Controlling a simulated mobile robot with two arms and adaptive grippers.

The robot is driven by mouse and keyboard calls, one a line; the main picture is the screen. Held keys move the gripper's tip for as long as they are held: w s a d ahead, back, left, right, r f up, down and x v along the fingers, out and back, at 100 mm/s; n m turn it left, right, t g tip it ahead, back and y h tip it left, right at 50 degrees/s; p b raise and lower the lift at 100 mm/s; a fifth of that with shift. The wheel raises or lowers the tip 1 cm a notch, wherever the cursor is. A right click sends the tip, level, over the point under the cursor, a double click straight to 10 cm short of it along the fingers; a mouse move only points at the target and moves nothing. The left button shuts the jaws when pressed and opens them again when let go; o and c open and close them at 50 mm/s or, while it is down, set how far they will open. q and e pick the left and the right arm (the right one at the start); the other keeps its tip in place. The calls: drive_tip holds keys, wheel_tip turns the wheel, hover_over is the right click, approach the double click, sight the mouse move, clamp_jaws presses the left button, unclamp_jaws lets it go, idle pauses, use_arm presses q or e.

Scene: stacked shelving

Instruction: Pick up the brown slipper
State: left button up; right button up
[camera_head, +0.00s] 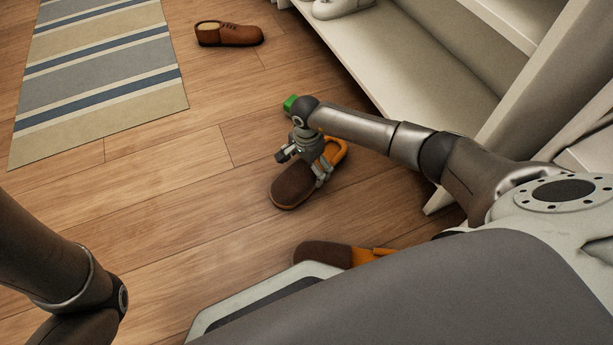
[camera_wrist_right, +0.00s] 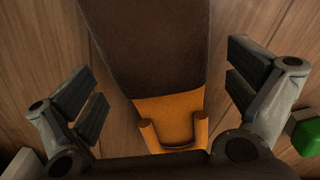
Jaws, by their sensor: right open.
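A brown slipper (camera_head: 293,187) with an orange heel part lies on the wooden floor, in the middle of the head view. My right gripper (camera_head: 304,168) is over it, with a finger on either side in the picture. In the right wrist view the slipper (camera_wrist_right: 160,55) runs between the two spread fingers of my right gripper (camera_wrist_right: 160,95), with visible gaps at both sides. A second brown and orange slipper (camera_head: 322,254) lies nearer, partly hidden by my body. My left arm shows at the lower left, but its gripper is outside the view.
Floor left of the slipper is clear.

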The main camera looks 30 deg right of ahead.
wheel_tip(320, 180, down, 2)
drive_tip(key=shift+f+b, duration=0.2)
drive_tip(key=shift+b, duration=0.35)
drive_tip(key=shift+r, duration=0.1)
drive_tip(key=c, duration=1)
drive_tip(key=shift+r, duration=0.1)
